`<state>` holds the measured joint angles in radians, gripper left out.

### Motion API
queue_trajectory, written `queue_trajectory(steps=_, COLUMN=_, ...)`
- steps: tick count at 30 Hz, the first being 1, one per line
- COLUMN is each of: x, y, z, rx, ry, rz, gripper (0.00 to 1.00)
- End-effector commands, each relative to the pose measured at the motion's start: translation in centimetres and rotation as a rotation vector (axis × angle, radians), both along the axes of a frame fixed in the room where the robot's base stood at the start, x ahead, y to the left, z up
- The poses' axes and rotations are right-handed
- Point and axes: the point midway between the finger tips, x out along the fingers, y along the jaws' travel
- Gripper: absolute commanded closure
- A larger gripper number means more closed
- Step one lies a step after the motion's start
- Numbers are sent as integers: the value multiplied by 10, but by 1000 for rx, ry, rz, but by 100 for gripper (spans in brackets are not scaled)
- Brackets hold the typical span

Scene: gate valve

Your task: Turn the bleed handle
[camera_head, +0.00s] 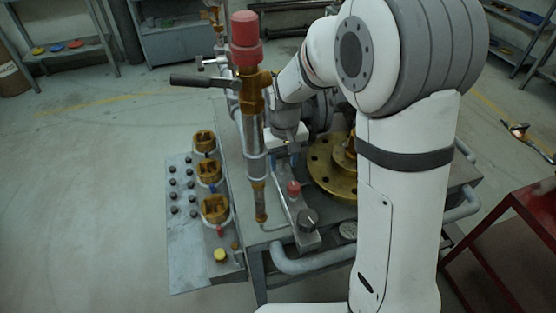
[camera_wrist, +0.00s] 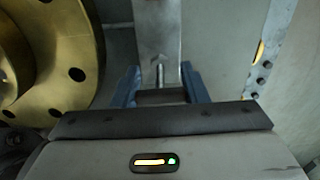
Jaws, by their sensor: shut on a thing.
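My gripper (camera_head: 285,158) points down over a narrow grey panel (camera_head: 299,238) on the bench, left of a brass flange (camera_head: 328,180). In the wrist view my gripper's blue fingers (camera_wrist: 161,84) stand on both sides of a small grey metal part with a thin pin, which I take as the bleed handle (camera_wrist: 160,74). The fingers are shut on it. Its lower end and turn angle are hard to make out. A grey strip (camera_wrist: 159,28) runs beyond the fingers.
A red-capped upright valve pipe (camera_head: 247,58) with a dark lever (camera_head: 196,81) stands close left of my arm. Several brass fittings (camera_head: 215,209) stand at the left. A red table (camera_head: 538,208) is at right.

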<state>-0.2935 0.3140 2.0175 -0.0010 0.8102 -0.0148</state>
Motion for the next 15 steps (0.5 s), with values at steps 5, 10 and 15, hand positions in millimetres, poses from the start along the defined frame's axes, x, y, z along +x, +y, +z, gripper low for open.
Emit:
queue_trajectory(steps=5, x=0, y=1, z=1, rx=4, ry=-1, rz=82, gripper=83)
queue_trajectory(steps=10, x=0, y=1, z=1, rx=4, ry=-1, rz=213, gripper=83)
queue_trajectory(steps=15, x=-1, y=1, z=0, rx=3, ry=0, rz=372, gripper=83)
